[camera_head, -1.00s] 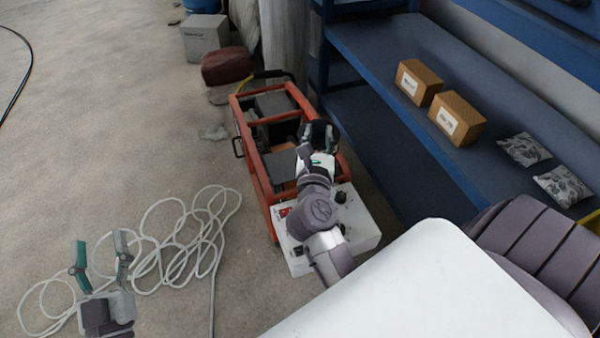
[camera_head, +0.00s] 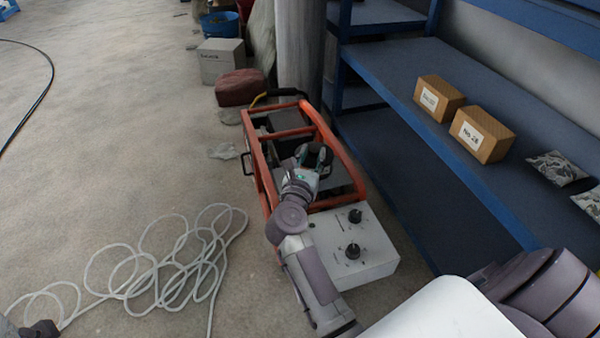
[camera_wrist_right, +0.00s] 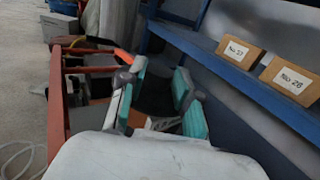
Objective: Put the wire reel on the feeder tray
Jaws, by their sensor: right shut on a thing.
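My right gripper (camera_head: 314,158) is over the red-framed cart (camera_head: 262,170). It is shut on a dark, rounded thing, seemingly the wire reel (camera_wrist_right: 156,96). In the right wrist view this thing shows between the teal finger pads, partly hidden by them and by my wrist. Flat grey surfaces (camera_head: 280,120) show inside the cart's frame. I cannot tell which of them is the feeder tray. Only a bit of my left arm shows at the bottom left corner of the head view; its jaws are out of frame.
A blue shelf (camera_head: 400,100) runs along the right, with two labelled cartons (camera_head: 483,135) and patterned packets (camera_head: 556,168). A white control box (camera_head: 350,250) with black knobs is at the cart's near end. A pale hose (camera_head: 160,262) lies coiled on the floor at left.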

